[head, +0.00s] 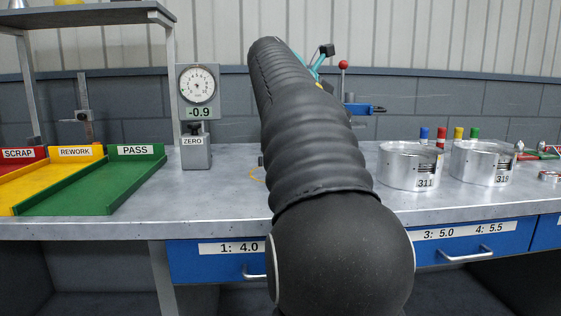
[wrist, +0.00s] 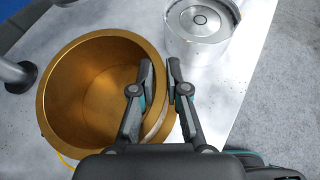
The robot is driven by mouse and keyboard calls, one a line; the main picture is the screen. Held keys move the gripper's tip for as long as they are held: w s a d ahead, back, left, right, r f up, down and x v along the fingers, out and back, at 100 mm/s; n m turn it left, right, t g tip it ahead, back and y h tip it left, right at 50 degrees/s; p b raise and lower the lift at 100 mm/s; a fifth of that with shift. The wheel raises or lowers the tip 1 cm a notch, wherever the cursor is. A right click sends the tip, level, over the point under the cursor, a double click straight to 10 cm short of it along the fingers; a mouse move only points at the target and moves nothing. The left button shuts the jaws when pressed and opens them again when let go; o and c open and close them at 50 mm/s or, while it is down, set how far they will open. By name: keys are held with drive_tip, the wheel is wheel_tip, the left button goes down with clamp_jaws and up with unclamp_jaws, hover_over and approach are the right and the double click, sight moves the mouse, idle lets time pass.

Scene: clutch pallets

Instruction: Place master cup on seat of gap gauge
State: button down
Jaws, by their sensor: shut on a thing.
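The master cup (wrist: 62,85) is a wide, brass-coloured, hollow cup in the wrist view, seen from above with its mouth open. My gripper (wrist: 160,72) is shut on the right side of its wall, one finger inside and one outside. In the head view my arm hides the cup and the gripper. The gap gauge (head: 198,105) stands on the bench left of my arm, with a round dial, a display reading -0.9 and a ZERO label. I cannot make out its seat clearly.
Silver clutch drums 311 (head: 408,168) and 319 (head: 482,163) stand right of my arm. A silver drum (wrist: 200,40) is close to my gripper. Green PASS (head: 95,185), yellow REWORK and red SCRAP trays lie left. A yellow line (wrist: 66,161) shows by the cup.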

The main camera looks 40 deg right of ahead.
drive_tip(key=w+a+f, duration=0.1)
drive_tip(key=w+f, duration=0.1)
drive_tip(key=w, duration=0.1)
drive_tip(key=w+a+f, duration=0.1)
drive_tip(key=w+f, duration=0.1)
drive_tip(key=w, duration=0.2)
drive_tip(key=w+a+f, duration=0.1)
drive_tip(key=w+f, duration=0.1)
drive_tip(key=w, duration=0.2)
drive_tip(key=shift+a+f, duration=0.15)
drive_tip(key=shift+f, duration=0.15)
drive_tip(key=shift+f+b, duration=0.45)
drive_tip(key=shift+f, duration=1.55)
drive_tip(key=c, duration=1.5)
unclamp_jaws()
drive_tip(key=shift+f, duration=0.15)
drive_tip(key=o, duration=0.3)
drive_tip(key=shift+a, duration=0.15)
drive_tip(key=v, duration=1.2)
drive_tip(key=shift+p, duration=0.45)
